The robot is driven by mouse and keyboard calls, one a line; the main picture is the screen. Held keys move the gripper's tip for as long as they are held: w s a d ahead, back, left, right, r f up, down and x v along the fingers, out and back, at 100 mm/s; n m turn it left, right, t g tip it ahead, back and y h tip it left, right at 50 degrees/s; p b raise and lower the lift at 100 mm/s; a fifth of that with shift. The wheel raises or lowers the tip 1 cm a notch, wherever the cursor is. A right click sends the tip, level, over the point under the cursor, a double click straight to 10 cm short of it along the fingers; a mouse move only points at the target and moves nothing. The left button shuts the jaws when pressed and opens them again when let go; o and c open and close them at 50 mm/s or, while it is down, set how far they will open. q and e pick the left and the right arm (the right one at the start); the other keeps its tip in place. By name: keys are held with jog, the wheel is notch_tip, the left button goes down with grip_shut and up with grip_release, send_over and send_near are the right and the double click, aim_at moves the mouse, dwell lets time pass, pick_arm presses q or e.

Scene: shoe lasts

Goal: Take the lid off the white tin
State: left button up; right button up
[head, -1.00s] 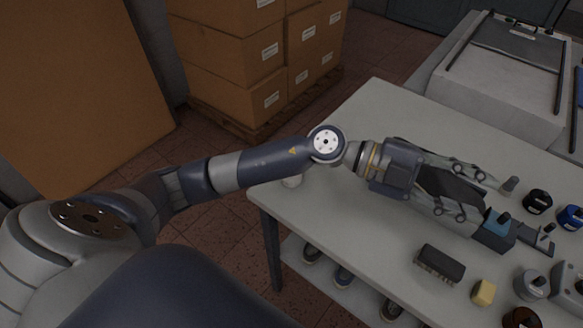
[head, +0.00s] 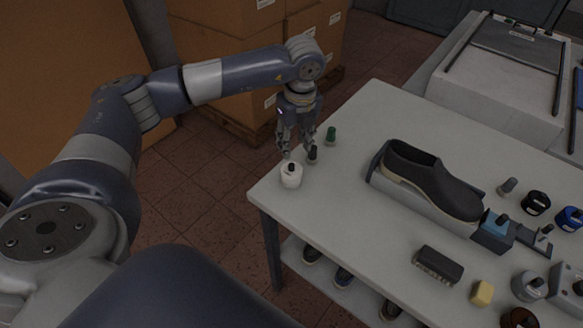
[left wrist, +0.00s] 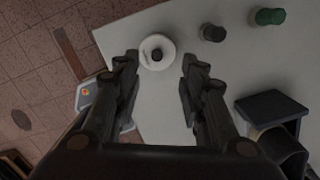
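The white tin (head: 291,180) stands upright near the table's left corner. Its lid has a black knob (head: 291,167) on top and is on the tin. My left gripper (head: 297,150) points down just behind and above the tin in the head view. In the left wrist view the tin's white lid (left wrist: 146,49) and black knob (left wrist: 157,55) show between the two open fingers of the left gripper (left wrist: 160,64). The fingers look apart from the tin and hold nothing. My right gripper is not in view.
A dark-capped bottle (head: 312,156) and a green-capped bottle (head: 331,136) stand close to the tin. A dark shoe (head: 430,178) lies on a grey stand to the right. A brush (head: 439,264) and yellow block (head: 483,292) lie nearer. The table (head: 330,215) is clear between.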

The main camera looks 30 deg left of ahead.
aim_at(292, 164)
pick_arm(q)
notch_tip(292, 164, down, 2)
jog(key=shift+a+f, duration=0.1)
jog(key=shift+a, duration=0.05)
jog(key=shift+f+p, duration=0.5)
jog(key=shift+p, duration=0.1)
notch_tip(292, 164, down, 4)
jog(key=shift+s+a+r+p, duration=0.15)
jog(key=shift+r+p, duration=0.1)
jog(key=shift+p, duration=0.65)
jog(key=shift+a+f, duration=0.1)
jog(key=shift+f, duration=0.45)
grip_shut()
